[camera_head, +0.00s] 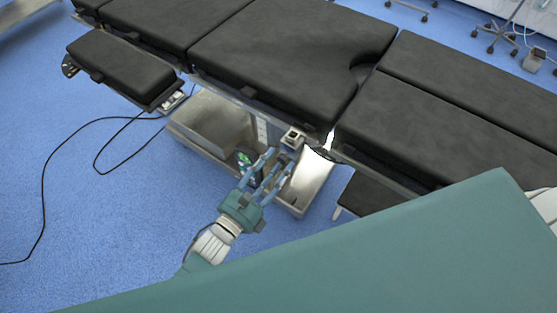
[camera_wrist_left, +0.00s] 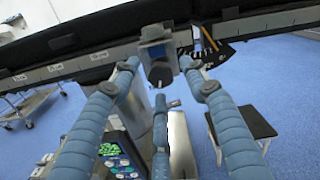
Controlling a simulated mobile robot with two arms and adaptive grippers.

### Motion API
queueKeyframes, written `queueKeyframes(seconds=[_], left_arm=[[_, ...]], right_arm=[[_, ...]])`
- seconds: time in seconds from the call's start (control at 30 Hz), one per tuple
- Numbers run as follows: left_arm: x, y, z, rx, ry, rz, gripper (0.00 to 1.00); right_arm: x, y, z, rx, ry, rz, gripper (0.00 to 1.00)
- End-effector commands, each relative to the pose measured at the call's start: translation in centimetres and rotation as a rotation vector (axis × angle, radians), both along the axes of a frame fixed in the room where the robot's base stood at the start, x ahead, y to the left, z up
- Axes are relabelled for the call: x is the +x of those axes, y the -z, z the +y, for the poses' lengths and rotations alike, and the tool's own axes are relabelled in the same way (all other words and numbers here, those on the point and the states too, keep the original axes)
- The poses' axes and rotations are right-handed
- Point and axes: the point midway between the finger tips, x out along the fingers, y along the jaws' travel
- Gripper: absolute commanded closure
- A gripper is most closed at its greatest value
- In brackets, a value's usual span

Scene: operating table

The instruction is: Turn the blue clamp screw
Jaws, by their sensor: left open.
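The clamp (camera_head: 292,138) sits on the side rail of the black-padded operating table, near the middle of the head view. In the left wrist view, the clamp's grey-blue body (camera_wrist_left: 156,34) hangs from the rail, with a dark bluish screw knob (camera_wrist_left: 160,73) below it. My left gripper (camera_head: 279,158) is open just below and in front of the clamp. In the left wrist view, two blue fingers of the left gripper (camera_wrist_left: 160,78) stand either side of the knob and a third is below. Contact with the knob cannot be told. My right gripper is not in view.
The table edge and rail (camera_wrist_left: 75,66) run close above the fingers. The metal table base (camera_head: 212,118) stands below. A panel with a green display (camera_wrist_left: 110,150) is near the lower left finger. A black cable (camera_head: 45,170) lies on the open blue floor at left.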

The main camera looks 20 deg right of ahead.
Motion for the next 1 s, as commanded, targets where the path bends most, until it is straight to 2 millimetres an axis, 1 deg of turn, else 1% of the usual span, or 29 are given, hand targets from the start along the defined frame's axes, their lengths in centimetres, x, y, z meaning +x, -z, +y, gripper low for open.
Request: queueKeyframes(seconds=[0.03, 0.2, 0.43, 0.47, 0.5, 0.57, 0.6, 0.67, 1.0], left_arm=[[0.35, -0.05, -0.46, -0.001, 0.0, 0.0, 0.55], [0.83, 0.01, -1.07, 0.0, 0.0, 0.001, 0.55], [0.84, 0.03, -1.09, 0.0, 0.0, 0.001, 0.55], [0.84, 0.04, -1.08, 0.0, -0.001, 0.002, 0.59], [0.84, 0.03, -1.07, 0.0, -0.001, 0.002, 0.67], [0.83, 0.04, -1.07, 0.0, -0.001, 0.002, 0.79], [0.84, 0.03, -1.07, 0.0, 0.0, 0.001, 0.87], [0.84, 0.01, -1.07, -0.001, 0.0, 0.001, 0.99], [0.86, -0.07, -1.08, -0.024, -0.001, 0.028, 0.99]], right_arm=[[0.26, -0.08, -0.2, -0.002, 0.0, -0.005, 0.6], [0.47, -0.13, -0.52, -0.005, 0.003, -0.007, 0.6], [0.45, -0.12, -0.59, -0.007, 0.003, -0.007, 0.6], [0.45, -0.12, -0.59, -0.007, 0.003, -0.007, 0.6], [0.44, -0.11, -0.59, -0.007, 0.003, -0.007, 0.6], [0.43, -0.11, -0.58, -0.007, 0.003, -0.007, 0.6], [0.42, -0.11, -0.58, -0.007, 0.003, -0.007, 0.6], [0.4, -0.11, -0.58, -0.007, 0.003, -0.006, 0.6], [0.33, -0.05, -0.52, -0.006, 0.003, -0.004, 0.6]])
